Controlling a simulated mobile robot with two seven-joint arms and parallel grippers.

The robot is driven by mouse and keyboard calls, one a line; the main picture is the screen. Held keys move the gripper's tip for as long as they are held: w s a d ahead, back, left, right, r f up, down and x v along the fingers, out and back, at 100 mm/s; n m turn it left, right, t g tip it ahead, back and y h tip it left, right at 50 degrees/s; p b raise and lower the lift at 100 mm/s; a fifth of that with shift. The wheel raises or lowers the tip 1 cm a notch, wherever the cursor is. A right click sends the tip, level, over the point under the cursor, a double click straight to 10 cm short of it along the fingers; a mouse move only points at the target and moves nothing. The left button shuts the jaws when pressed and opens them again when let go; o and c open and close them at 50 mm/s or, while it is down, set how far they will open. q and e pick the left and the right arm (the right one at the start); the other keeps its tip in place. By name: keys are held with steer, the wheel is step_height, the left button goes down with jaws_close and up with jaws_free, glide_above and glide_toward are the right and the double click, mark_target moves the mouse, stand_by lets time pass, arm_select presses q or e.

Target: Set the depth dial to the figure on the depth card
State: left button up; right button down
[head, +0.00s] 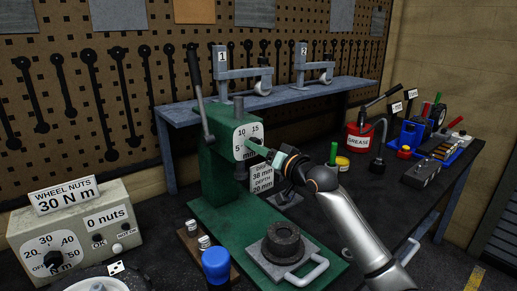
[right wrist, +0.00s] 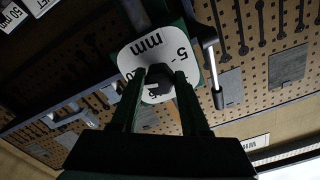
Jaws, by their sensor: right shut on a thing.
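The depth dial (head: 243,134) is a white face on the front of the green press (head: 220,165), marked 5, 10, 15 and mm; its right part is hidden behind my gripper. In the right wrist view the dial face (right wrist: 150,52) has a black knob (right wrist: 157,76) at its centre. My right gripper (head: 256,149) is shut on that knob, with a finger on each side in the right wrist view (right wrist: 157,88). The pointer's figure cannot be read. The depth card (head: 262,182), partly covered by my arm, reads DEPTH 20 mm. My left gripper is not in view.
A black round part (head: 284,241) sits on a handled plate (head: 265,262) on the press base. A blue-capped cylinder (head: 216,264) stands in front. A wheel-nut control box (head: 75,228) is at left, a red grease tin (head: 359,138) at right. A blue shelf (head: 185,116) runs behind.

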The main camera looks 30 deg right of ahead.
steer(key=shift+c, duration=2)
jaws_free()
steer(key=s+b, duration=0.3)
steer(key=s, duration=0.9)
steer(key=shift+s+d, duration=0.3)
steer(key=shift+d, duration=0.15)
